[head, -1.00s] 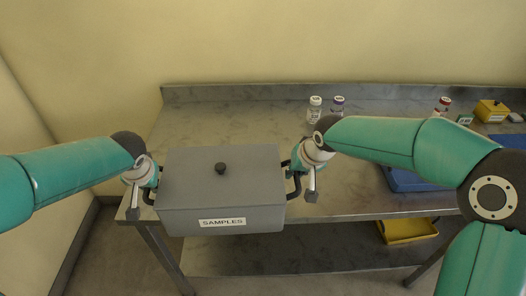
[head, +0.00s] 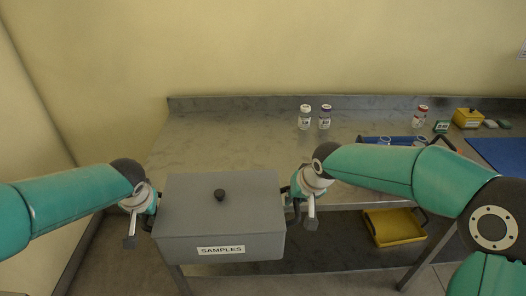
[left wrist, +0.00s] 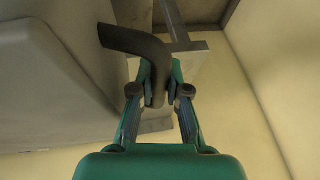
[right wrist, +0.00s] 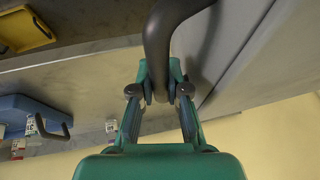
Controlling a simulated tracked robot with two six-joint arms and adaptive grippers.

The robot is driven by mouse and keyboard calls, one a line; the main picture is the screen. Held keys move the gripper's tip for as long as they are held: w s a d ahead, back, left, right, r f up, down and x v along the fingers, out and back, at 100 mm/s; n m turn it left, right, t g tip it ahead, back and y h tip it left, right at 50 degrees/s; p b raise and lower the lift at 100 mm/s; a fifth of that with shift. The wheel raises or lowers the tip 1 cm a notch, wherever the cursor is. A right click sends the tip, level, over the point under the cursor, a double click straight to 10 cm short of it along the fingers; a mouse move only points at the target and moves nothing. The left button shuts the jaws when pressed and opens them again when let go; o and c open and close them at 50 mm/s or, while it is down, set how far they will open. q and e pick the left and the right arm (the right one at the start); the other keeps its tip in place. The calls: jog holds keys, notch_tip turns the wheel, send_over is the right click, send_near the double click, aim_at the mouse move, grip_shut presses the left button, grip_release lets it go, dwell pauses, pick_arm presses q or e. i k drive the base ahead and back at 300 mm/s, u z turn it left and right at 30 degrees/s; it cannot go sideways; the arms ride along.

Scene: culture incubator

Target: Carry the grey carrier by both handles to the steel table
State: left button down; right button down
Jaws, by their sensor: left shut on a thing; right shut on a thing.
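The grey carrier (head: 222,210), a lidded box with a black knob and a "SAMPLES" label, hangs level between my two grippers in the head view. It covers part of the steel table's front edge. My left gripper (left wrist: 157,90) is shut on its dark left handle (left wrist: 130,40). My right gripper (right wrist: 160,92) is shut on its dark right handle (right wrist: 160,40). The steel table (head: 235,140) lies behind the carrier, with a bare top at left and centre. The carrier's underside is hidden, so I cannot tell its height over the table.
Two white-capped and dark-capped vials (head: 305,117) (head: 325,117) stand toward the table's back. A red-capped vial (head: 421,116), a yellow box (head: 467,118), a blue case (head: 395,141) and a blue mat (head: 500,153) are at right. A yellow tray (head: 394,227) is on the lower shelf.

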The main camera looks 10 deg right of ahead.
aim_at(242, 168)
jog(key=z, duration=0.15)
jog(key=i, duration=0.9)
jog(key=u, duration=0.05)
